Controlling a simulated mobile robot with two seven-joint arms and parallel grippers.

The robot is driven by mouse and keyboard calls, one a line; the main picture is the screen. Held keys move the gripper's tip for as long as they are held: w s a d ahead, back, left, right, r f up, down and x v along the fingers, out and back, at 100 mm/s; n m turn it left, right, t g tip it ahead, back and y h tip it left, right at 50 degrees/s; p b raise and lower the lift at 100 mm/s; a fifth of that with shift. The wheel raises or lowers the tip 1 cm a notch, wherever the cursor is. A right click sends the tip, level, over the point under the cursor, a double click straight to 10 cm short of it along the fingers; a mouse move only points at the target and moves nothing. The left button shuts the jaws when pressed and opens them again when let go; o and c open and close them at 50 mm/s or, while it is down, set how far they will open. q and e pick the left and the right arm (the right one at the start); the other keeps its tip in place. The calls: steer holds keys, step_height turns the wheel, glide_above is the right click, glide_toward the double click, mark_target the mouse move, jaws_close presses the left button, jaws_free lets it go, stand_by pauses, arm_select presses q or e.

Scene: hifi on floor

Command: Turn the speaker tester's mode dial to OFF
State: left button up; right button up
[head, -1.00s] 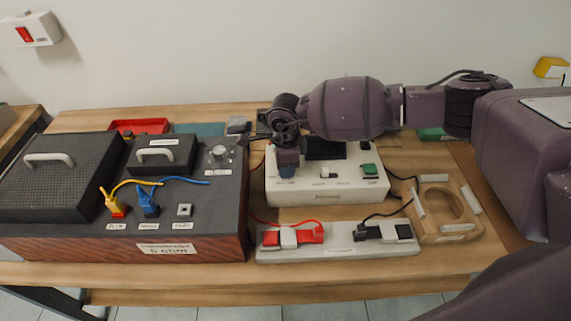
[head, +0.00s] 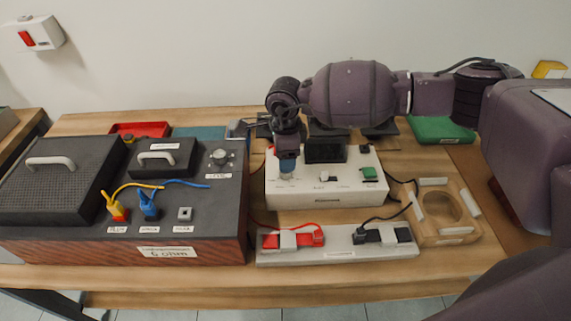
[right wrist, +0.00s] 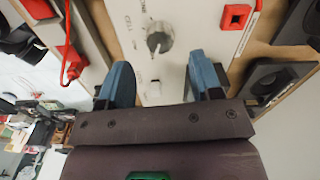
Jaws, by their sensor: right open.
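The speaker tester (head: 325,196) is a white box with a dark display and a green switch (head: 369,173), right of the middle in the head view. In the right wrist view a round grey dial (right wrist: 160,38) stands on its panel, with a dark pointer mark. My right gripper (head: 287,172) is over the panel's left part in the head view and largely hides this dial. In the right wrist view its blue fingers (right wrist: 162,85) are open and empty, and the dial shows beyond the gap between them. My left gripper is out of view.
A black ohm box (head: 205,225) with another knob (head: 219,157) and plugged cables stands at left. A grey bar (head: 338,256) with red and black clips lies in front of the tester. A wooden ring holder (head: 478,230) is at right.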

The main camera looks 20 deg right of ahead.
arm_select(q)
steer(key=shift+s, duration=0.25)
arm_select(e)
step_height(320, 180, up, 6)
steer(key=shift+f, duration=0.1)
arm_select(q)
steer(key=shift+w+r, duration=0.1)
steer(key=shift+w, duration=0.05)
